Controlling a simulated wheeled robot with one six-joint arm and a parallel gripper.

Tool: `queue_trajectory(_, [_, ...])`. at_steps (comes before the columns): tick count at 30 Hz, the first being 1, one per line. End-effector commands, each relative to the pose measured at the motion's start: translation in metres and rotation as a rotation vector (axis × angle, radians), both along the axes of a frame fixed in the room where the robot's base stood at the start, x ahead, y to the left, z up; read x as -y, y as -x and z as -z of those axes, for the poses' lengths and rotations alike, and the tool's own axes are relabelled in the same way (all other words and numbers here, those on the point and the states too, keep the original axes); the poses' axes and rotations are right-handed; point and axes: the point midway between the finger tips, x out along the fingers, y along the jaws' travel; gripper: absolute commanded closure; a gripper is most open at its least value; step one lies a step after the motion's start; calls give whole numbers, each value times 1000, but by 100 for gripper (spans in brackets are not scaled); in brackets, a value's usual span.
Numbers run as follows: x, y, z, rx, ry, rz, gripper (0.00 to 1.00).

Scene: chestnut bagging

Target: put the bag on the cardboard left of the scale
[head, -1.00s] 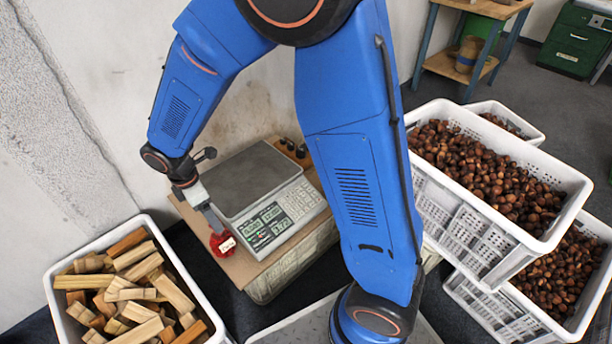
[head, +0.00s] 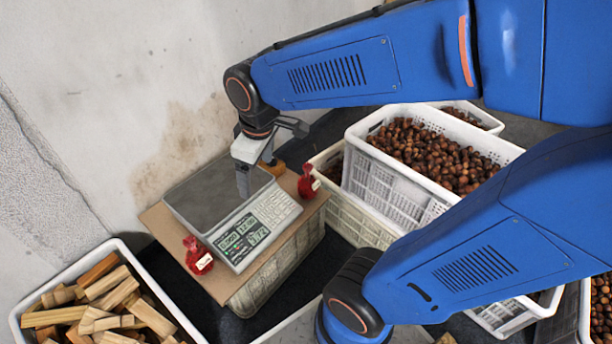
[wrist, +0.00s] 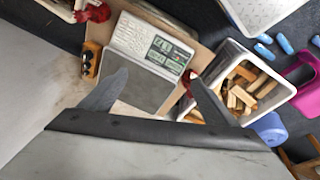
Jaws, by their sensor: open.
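A red bag (head: 198,255) with a white label sits on the cardboard (head: 163,222) just left of the scale (head: 240,225). A second red bag (head: 308,182) with a label stands on the right side of the scale; it also shows at the top of the wrist view (wrist: 95,12). My gripper (head: 243,180) hangs over the back part of the scale's grey plate, apart from both bags. In the wrist view its two fingers (wrist: 160,76) are spread with nothing between them. The left bag is partly hidden behind a finger there (wrist: 187,82).
The cardboard lies on a pale crate (head: 275,280). A crate of wood blocks (head: 22,318) stands at the lower left. Crates of chestnuts (head: 365,150) stand at the right. A wall (head: 120,100) rises close behind the scale.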

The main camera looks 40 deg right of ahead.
Motion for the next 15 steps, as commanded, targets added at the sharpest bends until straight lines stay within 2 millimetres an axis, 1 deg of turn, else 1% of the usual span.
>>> queue_trajectory(1, [10, 10, -7, 18, -17, 56, 18])
queue_trajectory(6, [34, 45, -20, 67, -75, 242, 18])
queue_trajectory(12, [54, 83, -28, 121, -141, 442, 18])
queue_trajectory(15, [60, 97, -30, 139, -165, 513, 18])
